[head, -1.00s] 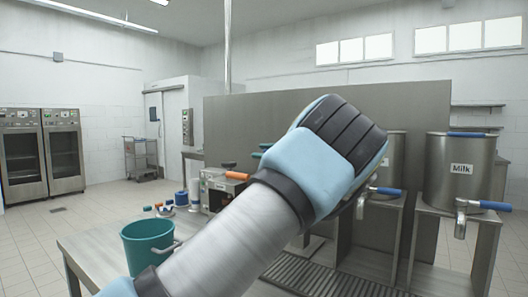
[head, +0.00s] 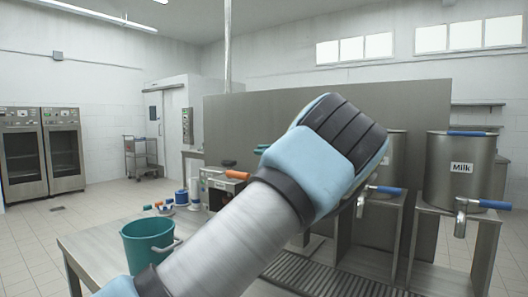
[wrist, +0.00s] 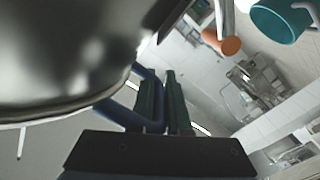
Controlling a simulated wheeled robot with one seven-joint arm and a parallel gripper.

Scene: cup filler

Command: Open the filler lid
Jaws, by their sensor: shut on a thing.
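My gripper (wrist: 166,100) shows in the wrist view as two dark green fingers close together, shut on a blue handle (wrist: 122,115). The handle is beside a large rounded steel body (wrist: 60,55) with a rim, which fills the upper left; I take it for the filler with its lid. I cannot tell whether the lid is raised at all. In the head view my wrist and forearm hide most of the filler, and only a green fingertip (head: 262,149) shows beyond them.
A teal bucket (head: 146,245) stands on the steel table (head: 95,245) at left; an orange handle (head: 237,174) is behind my forearm. Steel tanks, one labelled Milk (head: 461,167), with blue-handled taps (head: 385,189) stand at right.

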